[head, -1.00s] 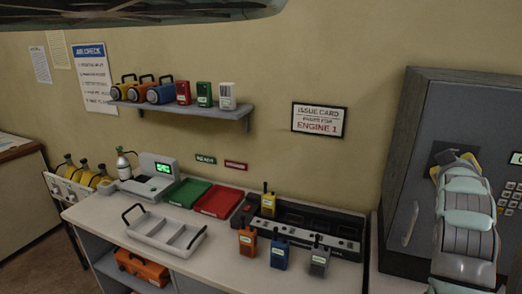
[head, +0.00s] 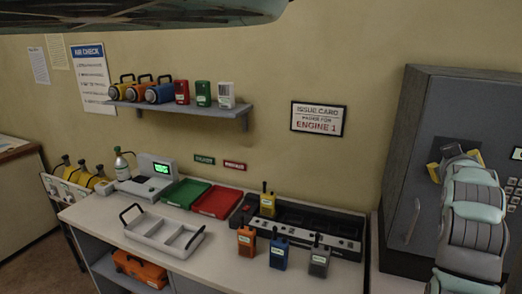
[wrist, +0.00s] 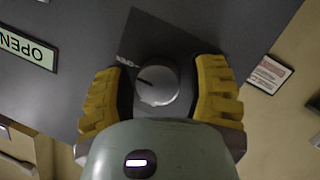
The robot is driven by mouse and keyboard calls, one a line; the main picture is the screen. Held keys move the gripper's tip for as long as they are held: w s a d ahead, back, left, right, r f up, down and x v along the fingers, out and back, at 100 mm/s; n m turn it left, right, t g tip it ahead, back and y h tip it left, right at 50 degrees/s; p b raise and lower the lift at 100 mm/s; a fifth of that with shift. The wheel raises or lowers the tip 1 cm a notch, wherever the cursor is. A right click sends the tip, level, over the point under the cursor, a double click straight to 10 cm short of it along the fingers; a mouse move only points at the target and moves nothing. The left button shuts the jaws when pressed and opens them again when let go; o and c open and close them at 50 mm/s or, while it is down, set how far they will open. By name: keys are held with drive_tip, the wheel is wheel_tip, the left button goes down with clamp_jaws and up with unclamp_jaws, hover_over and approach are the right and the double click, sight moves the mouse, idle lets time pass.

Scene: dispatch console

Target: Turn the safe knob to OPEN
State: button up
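The safe (head: 450,105) is a dark grey box at the right of the head view. In the wrist view its round grey knob (wrist: 157,86) sits on a dark plate, with a dark pointer line toward the left. A small marking beside the plate's upper left is too blurred to read. In the head view my arm hides the knob, and a yellow finger (head: 433,172) shows.
The safe's handle (head: 412,220) stands out left of my arm, and its keypad (head: 513,190) is at the right. The counter holds radios, a charger (head: 340,232), trays and a white carrier (head: 165,238). A wall shelf (head: 185,106) is farther left.

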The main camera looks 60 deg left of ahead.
drive_tip(key=shift+o, duration=1.3)
drive_tip(key=shift+r, duration=0.1)
drive_tip(key=v, duration=0.7)
drive_tip(key=shift+s, duration=0.25)
drive_tip(key=shift+d, duration=0.1)
